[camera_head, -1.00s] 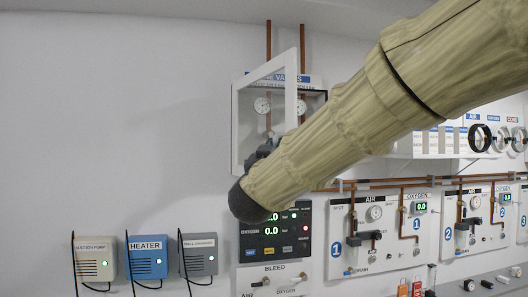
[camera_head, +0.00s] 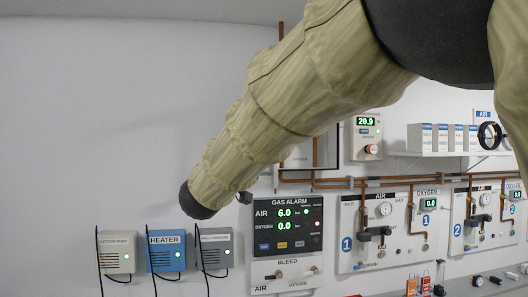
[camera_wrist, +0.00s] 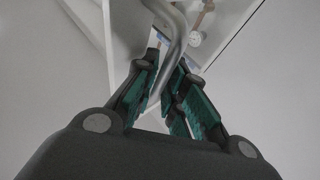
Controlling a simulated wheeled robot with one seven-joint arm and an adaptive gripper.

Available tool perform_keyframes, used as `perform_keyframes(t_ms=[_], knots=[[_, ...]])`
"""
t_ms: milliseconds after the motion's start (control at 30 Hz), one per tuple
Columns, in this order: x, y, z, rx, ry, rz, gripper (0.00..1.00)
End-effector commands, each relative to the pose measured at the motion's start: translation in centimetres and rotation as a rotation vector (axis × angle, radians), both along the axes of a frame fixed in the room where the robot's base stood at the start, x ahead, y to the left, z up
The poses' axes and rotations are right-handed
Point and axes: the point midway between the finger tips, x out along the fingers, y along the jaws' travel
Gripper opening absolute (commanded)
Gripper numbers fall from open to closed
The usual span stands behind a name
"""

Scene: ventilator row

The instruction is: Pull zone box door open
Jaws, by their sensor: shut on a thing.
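The zone box (camera_head: 328,150) is on the wall, mostly hidden behind my arm in the head view; part of its right side shows. In the wrist view the box's inside (camera_wrist: 205,28) shows, with a round gauge and copper pipe. The white-framed door (camera_wrist: 127,32) stands ajar there, left of the opening. Its bent silver handle (camera_wrist: 178,42) runs down between my fingers. My gripper (camera_wrist: 168,76) has green pads and is shut on the handle. The door and the grip are hidden in the head view.
Below the box hangs the gas alarm panel (camera_head: 286,227). The heater (camera_head: 166,252) and two similar units are mounted low on the left. Copper pipes and outlet panels (camera_head: 384,230) line the right, under a shelf (camera_head: 440,153). The upper left wall is bare.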

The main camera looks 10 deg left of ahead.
Motion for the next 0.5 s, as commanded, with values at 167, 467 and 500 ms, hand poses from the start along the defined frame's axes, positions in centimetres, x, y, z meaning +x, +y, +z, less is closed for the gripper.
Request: perform_keyframes(t_ms=[167, 467, 500], knots=[[0.02, -0.09, 0.42, 0.002, -0.005, 0.000, 0.20], [-0.06, 0.25, 0.21, 0.001, -0.002, 0.004, 0.31], [-0.06, 0.27, 0.20, 0.001, -0.002, 0.004, 0.31]])
